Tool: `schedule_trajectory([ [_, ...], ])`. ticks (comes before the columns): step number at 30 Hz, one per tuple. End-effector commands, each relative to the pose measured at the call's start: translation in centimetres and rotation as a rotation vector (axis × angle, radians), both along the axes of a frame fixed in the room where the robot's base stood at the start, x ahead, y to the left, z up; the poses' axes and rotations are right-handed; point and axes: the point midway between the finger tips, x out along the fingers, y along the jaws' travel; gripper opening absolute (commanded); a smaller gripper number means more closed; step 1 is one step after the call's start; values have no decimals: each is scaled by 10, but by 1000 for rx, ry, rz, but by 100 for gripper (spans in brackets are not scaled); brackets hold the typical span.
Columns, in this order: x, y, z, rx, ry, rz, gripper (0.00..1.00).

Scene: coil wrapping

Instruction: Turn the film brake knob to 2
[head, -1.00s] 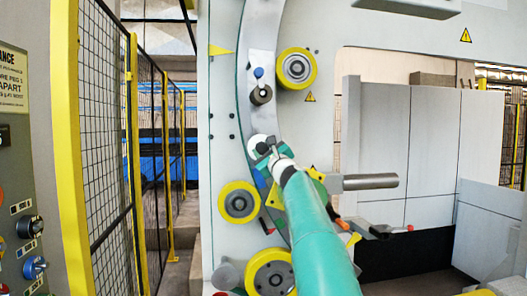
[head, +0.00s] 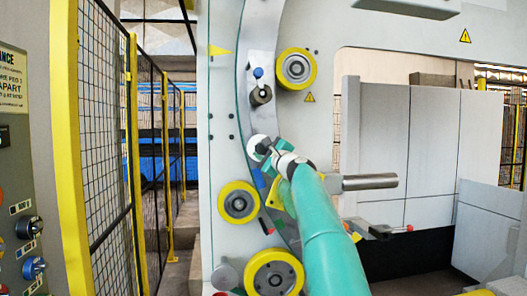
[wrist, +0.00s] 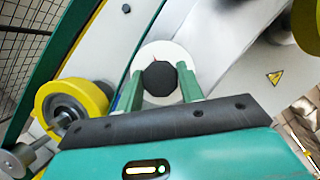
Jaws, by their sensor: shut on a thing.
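The film brake knob is a round black knob (wrist: 158,84) on a white dial disc (wrist: 172,52) in the wrist view. The disc (head: 254,141) also shows in the head view on the curved grey strip, where my gripper hides the knob. My gripper (wrist: 160,72) has its two green fingers on either side of the knob, shut on it. In the head view my gripper (head: 266,149) is up against the dial. No dial numbers can be read, so the setting cannot be told.
Yellow-rimmed rollers (head: 296,68) stand out from the panel above and below (head: 239,202) the dial. A dark post (head: 260,96) sits higher on the strip. A metal bar (head: 370,181) juts out right of my arm. Mesh fencing (head: 105,130) stands at left.

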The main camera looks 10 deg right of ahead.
Motion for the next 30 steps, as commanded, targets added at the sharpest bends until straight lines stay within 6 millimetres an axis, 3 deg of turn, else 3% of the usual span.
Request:
schedule_trajectory([
  [2, 0, -1, 1, 1, -2, -4, 15],
  [3, 0, -2, 1, 1, -2, -4, 45],
  [6, 0, -1, 1, 0, -2, -3, 59],
  [19, -5, -5, 0, 5, -1, -3, 59],
  [30, -37, -15, -6, 4, 0, -3, 59],
])
